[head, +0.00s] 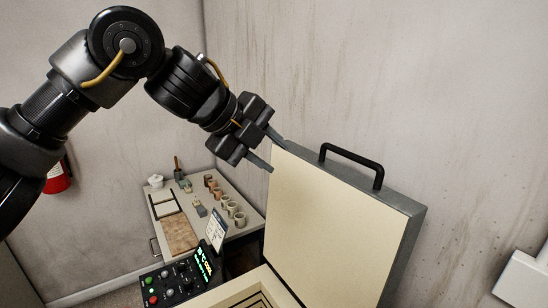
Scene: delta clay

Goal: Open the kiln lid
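The kiln lid (335,215) stands raised and steeply tilted, with its cream inner face toward me and a grey metal rim. A black handle (352,165) sits on its top edge. The kiln's cream opening (245,290) shows below the lid, at the bottom of the view, with dark lines inside. My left gripper (277,157) is at the lid's upper left corner, its two fingers spread apart. I cannot tell whether they touch the lid. The handle is to the right of the fingers, apart from them. My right gripper is not in view.
A control panel (178,281) with lit buttons and a green display stands left of the kiln opening. Behind it is a table (239,233) with several small pots and a brown board. A red extinguisher (58,178) hangs on the left wall. A white fixture (524,279) is at the lower right.

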